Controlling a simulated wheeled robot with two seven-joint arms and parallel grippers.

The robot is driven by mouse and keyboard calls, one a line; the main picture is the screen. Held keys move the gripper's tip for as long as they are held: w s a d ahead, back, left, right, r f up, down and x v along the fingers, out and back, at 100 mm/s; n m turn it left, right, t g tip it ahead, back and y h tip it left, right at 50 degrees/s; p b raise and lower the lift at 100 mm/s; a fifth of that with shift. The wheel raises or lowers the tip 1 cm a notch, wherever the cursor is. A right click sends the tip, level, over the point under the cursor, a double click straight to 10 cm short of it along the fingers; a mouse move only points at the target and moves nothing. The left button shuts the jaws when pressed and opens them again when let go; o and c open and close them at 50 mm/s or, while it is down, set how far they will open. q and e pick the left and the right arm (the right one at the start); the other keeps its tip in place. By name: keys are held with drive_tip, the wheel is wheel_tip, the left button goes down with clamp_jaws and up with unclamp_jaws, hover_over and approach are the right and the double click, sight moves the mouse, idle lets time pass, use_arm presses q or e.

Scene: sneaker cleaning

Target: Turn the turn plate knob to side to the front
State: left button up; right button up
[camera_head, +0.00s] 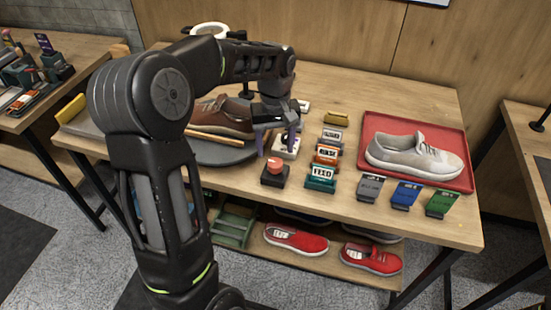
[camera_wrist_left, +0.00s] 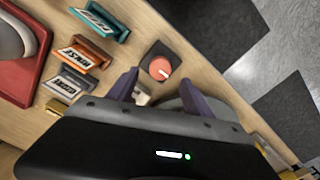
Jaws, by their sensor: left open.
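The turn plate knob (camera_head: 275,165) is a red round knob on a dark square base near the table's front edge. It also shows in the left wrist view (camera_wrist_left: 160,68), with a short white mark on its face. My left gripper (camera_head: 276,143) is open and empty, above and just behind the knob. In the left wrist view its two purple fingers (camera_wrist_left: 160,88) are spread, with the knob beyond their tips, apart from them. The grey round turn plate (camera_head: 222,154) lies left of the knob with a brown shoe (camera_head: 222,116) on it, partly hidden by my arm.
A pale block (camera_head: 287,149) sits under the gripper. A teal sign (camera_head: 321,176), an orange sign (camera_head: 326,156) and a grey sign (camera_head: 332,138) stand right of the knob. A red tray (camera_head: 376,123) holds a pale sneaker (camera_head: 414,153). Red shoes (camera_head: 296,239) lie on the lower shelf.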

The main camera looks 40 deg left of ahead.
sight(275, 162)
use_arm(q)
wheel_tip(275, 162, down, 6)
drive_tip(key=shift+r+p, duration=0.1)
drive_tip(key=shift+p, duration=0.25)
drive_tip(key=shift+c, duration=0.5)
clamp_jaws()
